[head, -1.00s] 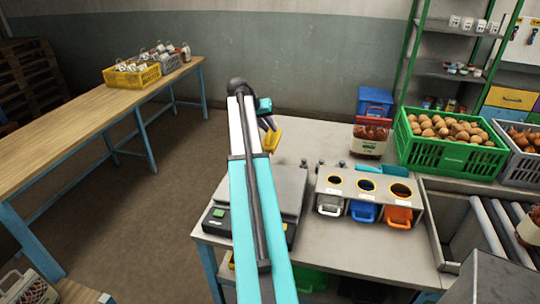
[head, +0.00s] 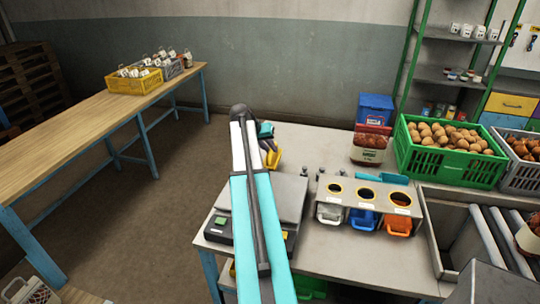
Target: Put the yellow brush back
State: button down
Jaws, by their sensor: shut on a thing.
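My gripper (head: 267,143), dark with a teal part, is above the far left part of the workbench, behind the end of my arm. It is shut on a yellow thing (head: 273,157), which looks like the yellow brush. My arm hides part of it, and its bristles cannot be made out. The grey bench (head: 330,262) carries a stand (head: 348,205) with three round holes, right of the gripper. White, blue and orange scoop-like pieces hang at its front.
A flat scale (head: 284,205) lies under my arm. A red-brown sack (head: 370,145), a blue box (head: 375,108) and a green crate (head: 450,172) of onion-like produce stand at the back right. A wooden table (head: 100,128) with a yellow crate (head: 133,82) is at left.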

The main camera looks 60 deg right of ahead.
jog(key=shift+f+p, duration=0.6)
jog(key=shift+f, duration=1.1)
jog(key=shift+f, duration=0.15)
jog(key=c, duration=1.7)
grip_release()
jog(key=shift+o, duration=0.2)
jog(key=shift+r, duration=0.2)
jog(key=b+v, duration=0.3)
jog(key=v, duration=0.9)
jog(key=shift+b, duration=0.3)
jog(key=shift+f, duration=0.1)
